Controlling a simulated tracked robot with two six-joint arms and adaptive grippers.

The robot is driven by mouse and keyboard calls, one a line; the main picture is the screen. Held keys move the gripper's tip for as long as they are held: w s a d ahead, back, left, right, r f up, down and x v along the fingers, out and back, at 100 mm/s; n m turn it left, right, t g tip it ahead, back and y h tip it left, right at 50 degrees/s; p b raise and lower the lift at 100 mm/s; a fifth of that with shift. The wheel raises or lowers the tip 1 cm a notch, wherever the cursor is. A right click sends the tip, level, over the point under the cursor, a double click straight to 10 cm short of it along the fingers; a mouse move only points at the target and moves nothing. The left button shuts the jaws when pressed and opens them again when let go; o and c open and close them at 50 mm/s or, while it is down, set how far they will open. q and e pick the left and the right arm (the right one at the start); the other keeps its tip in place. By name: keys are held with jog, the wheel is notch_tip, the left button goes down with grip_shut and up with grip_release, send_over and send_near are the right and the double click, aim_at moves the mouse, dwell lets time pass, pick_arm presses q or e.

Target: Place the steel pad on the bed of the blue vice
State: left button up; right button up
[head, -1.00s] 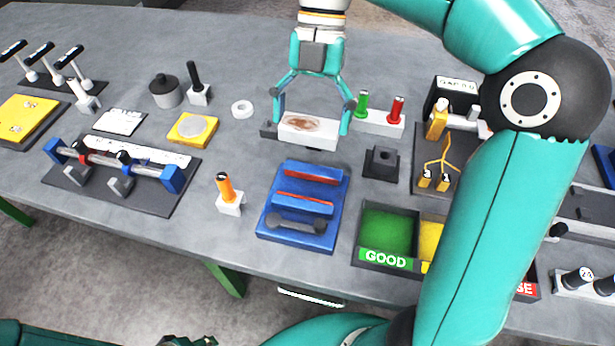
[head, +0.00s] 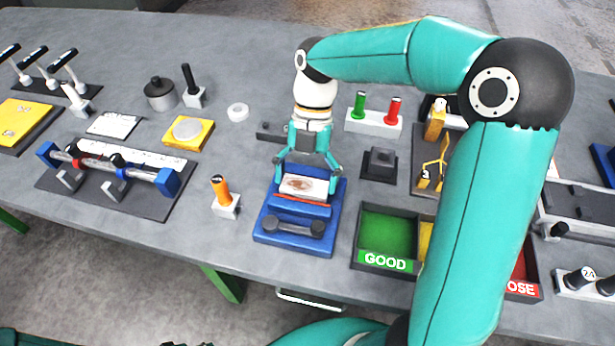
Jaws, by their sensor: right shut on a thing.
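The steel pad is a pale block (head: 303,187) with a brown, rusty-looking patch on its face. My right gripper (head: 306,176) is shut on it, with a finger at each end. The pad is over the back part of the blue vice (head: 262,222), behind a red strip. I cannot tell whether it touches the bed or hangs just above it. The pad and my fingers hide much of the bed and the back jaw. The vice has a dark handle bar (head: 290,227) at its front. My left gripper is not in view.
An orange-handled tool (head: 222,192) stands left of the vice. A dark square block (head: 379,164) and the green GOOD bin (head: 386,234) are to its right. A low dark block (head: 270,132) lies behind. Green and red handles stand in a white block (head: 373,124).

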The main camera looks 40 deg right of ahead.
jog(key=o, duration=1.3)
jog(key=shift+f, duration=0.1)
jog(key=shift+o, duration=0.2)
jog(key=v, duration=1.2)
jog(key=shift+p, duration=0.3)
jog(key=shift+s, duration=0.1)
